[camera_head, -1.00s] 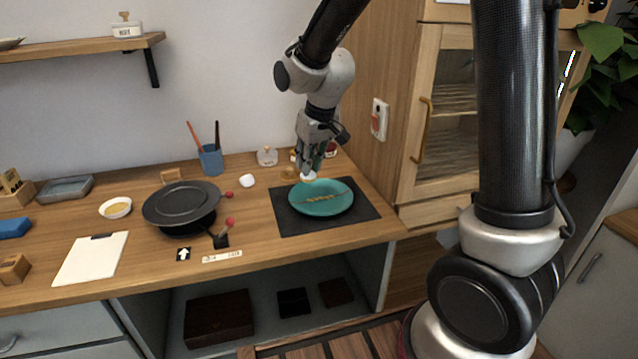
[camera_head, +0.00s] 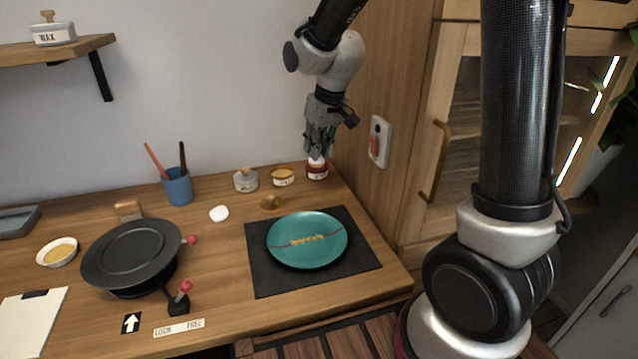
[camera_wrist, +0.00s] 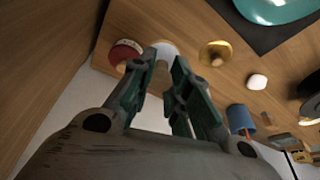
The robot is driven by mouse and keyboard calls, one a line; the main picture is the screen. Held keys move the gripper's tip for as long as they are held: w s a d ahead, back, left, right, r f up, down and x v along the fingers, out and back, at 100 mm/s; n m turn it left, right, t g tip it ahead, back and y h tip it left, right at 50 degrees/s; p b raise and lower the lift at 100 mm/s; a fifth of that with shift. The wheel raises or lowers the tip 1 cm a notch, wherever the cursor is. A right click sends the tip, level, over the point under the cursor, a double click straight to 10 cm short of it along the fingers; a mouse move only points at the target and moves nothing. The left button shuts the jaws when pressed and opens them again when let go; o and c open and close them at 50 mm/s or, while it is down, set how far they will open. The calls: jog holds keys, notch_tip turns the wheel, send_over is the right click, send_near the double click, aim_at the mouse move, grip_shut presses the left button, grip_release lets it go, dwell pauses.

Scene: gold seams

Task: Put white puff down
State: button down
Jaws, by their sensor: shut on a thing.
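My gripper (camera_head: 318,153) points down at the back right of the counter. Its fingers also show in the wrist view (camera_wrist: 163,85), shut on the white puff (camera_wrist: 165,48) by what looks like a pale wooden knob. The puff is a white round pad, partly hidden by the fingers. In the head view it is a small white patch (camera_head: 317,161) directly above or in front of a red labelled jar (camera_head: 317,172). I cannot tell whether the puff touches anything below. The teal plate (camera_head: 282,253) with a gold seam lies on a dark mat (camera_head: 262,277), clear of the gripper.
An orange-topped jar (camera_head: 282,177), a grey knobbed jar (camera_head: 245,181) and a gold knobbed piece (camera_head: 272,203) stand left of my gripper. A white rounded piece (camera_head: 219,213) and a blue cup (camera_head: 178,188) are further left. The wooden cabinet side (camera_head: 390,90) rises close on the right.

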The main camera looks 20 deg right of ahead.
notch_tip(320, 180, down, 9)
jog(key=shift+s+f, duration=0.1)
dwell(0.4)
jog(key=c, duration=1.3)
grip_release()
jog(key=shift+c, duration=0.2)
jog(key=v, duration=1.2)
